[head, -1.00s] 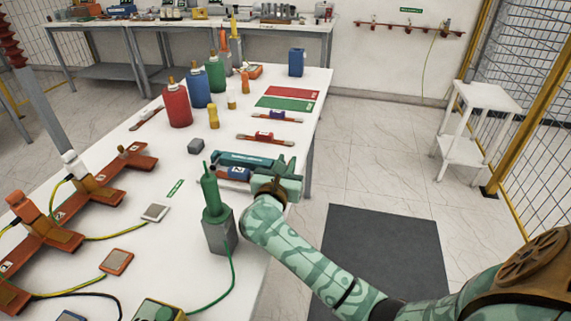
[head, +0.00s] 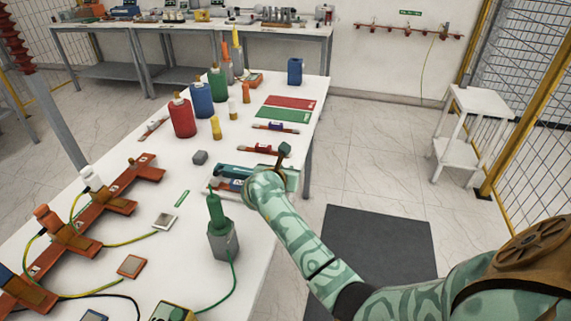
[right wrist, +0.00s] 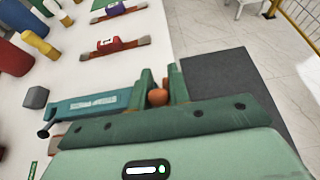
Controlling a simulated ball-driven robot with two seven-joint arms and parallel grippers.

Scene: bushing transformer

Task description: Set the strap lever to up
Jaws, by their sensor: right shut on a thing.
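My right gripper (head: 284,154) is over the table's right edge, beside a teal bar-shaped tool (head: 231,171). In the right wrist view its two green fingers (right wrist: 162,92) are closed around a small orange-brown rounded piece (right wrist: 157,97). This piece may be the lever's end; its lower part is hidden by the gripper. The teal tool with a pale label (right wrist: 92,105) lies just left of the fingers. My left gripper is out of view.
Further straps lie beyond, one with a red block (head: 258,150) and one with a purple block (head: 275,127). A green-topped grey post (head: 222,236) stands left of my forearm. Red, blue and green bottles (head: 217,82) stand farther back.

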